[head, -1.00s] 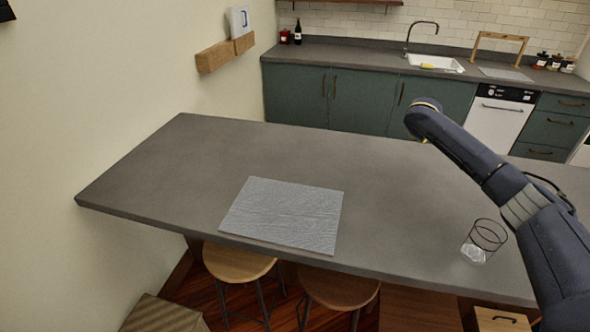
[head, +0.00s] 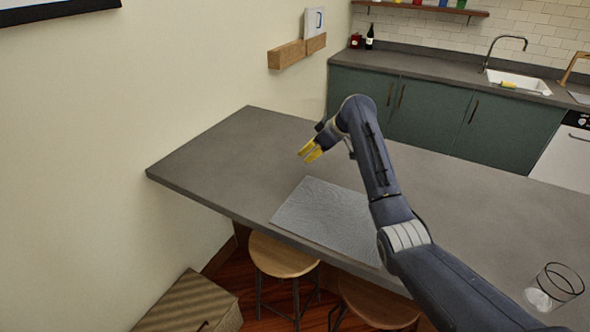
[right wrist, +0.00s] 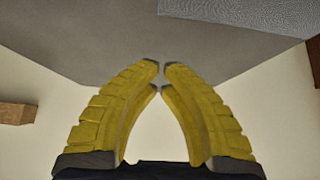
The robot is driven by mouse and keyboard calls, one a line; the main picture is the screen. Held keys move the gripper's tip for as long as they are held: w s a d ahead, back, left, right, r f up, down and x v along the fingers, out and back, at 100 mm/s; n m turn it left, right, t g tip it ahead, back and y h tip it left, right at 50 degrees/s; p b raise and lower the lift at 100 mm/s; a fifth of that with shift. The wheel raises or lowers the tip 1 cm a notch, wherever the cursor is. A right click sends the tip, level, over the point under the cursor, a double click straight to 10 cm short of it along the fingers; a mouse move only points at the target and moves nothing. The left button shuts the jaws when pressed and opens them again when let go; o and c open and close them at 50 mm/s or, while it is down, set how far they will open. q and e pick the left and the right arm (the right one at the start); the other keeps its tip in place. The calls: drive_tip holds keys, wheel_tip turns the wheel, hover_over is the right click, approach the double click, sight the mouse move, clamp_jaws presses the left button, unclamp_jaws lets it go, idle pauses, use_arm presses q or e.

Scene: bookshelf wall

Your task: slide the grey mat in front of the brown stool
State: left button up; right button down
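The grey mat (head: 318,215) lies flat on the dark countertop along its front edge, partly hidden behind my right arm. It shows at the top right of the right wrist view (right wrist: 240,14). The brown stool (head: 378,303) stands below the counter's front edge, right of a lighter wooden stool (head: 283,255), and my arm covers part of it. My right gripper (head: 308,155) is above the counter, beyond the mat's far left corner and apart from it. Its yellow fingertips (right wrist: 160,68) almost meet, with nothing between them. My left gripper is not in view.
A clear glass (head: 553,287) stands on the counter (head: 225,155) at the far right. The counter left of the mat is bare up to the wall. A wooden wall ledge (head: 297,52) and a ribbed box (head: 195,303) are at the left.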

sight(294, 175)
drive_tip(key=shift+a+f, duration=0.15)
drive_tip(key=shift+a, duration=0.25)
drive_tip(key=shift+w+a+f, duration=0.1)
drive_tip(key=shift+a+f, duration=0.15)
drive_tip(key=x, duration=0.9)
drive_tip(key=shift+s+d, duration=0.55)
drive_tip(key=shift+d, duration=0.35)
drive_tip(key=shift+s+d, duration=0.55)
drive_tip(key=shift+d, duration=0.35)
drive_tip(key=shift+r, duration=0.1)
